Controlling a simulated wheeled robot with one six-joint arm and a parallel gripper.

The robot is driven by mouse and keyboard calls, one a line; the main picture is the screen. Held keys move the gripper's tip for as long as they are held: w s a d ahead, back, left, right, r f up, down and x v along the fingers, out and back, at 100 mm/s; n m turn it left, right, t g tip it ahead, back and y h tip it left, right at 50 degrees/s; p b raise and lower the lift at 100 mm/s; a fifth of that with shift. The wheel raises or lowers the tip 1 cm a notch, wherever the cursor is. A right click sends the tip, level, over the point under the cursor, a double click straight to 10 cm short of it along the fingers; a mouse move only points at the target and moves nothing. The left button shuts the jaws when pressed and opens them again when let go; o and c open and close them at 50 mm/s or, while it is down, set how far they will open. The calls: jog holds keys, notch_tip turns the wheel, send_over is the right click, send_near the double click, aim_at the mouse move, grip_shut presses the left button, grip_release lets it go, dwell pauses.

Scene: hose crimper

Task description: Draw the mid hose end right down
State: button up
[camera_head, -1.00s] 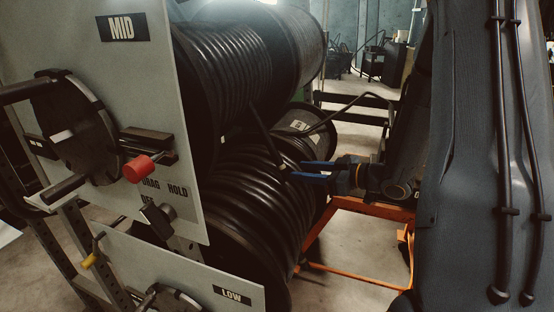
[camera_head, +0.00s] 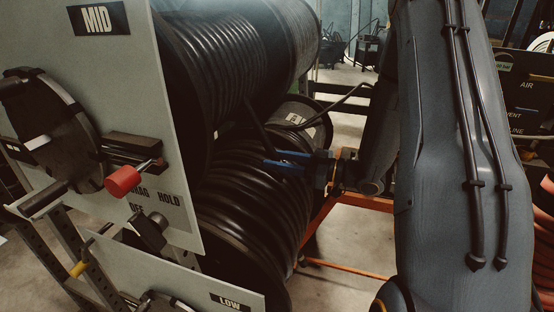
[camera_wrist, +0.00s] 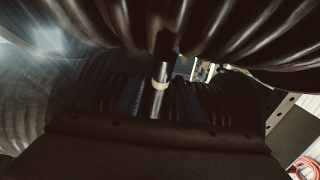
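The mid hose end (camera_head: 256,126) is a thin black length hanging slantwise from the mid reel (camera_head: 212,65) toward the low reel below. My gripper (camera_head: 272,159) has blue fingers pointing left and sits at the lower part of this hose, in front of the low reel's coils. In the wrist view, the hose end (camera_wrist: 160,88) runs upright down the middle with a pale band, with a blue finger strip just left of it. The fingers lie on either side of it, but whether they press on it is too dark to tell. Its tip is hidden.
The low reel (camera_head: 245,205) with thick black coils lies close under and beside my gripper. The grey MID panel (camera_head: 120,75) with a red knob (camera_head: 123,180) stands left. An orange frame (camera_head: 345,268) is at the floor. A dark AIR panel (camera_head: 525,95) stands right.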

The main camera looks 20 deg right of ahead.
jog(key=shift+a, duration=0.1)
grip_shut()
jog(key=shift+s+d+f, duration=0.2)
jog(key=shift+d+f, duration=0.15)
jog(key=shift+f, duration=0.4)
jog(key=shift+s+d+f, duration=0.15)
jog(key=shift+d+f, duration=0.15)
jog(key=shift+f, duration=0.45)
jog(key=shift+r, duration=0.2)
grip_release()
jog(key=shift+a, duration=0.1)
jog(key=b+v, duration=0.1)
jog(key=v, duration=0.6)
jog(key=shift+s+d, duration=0.2)
jog(key=shift+d, duration=0.15)
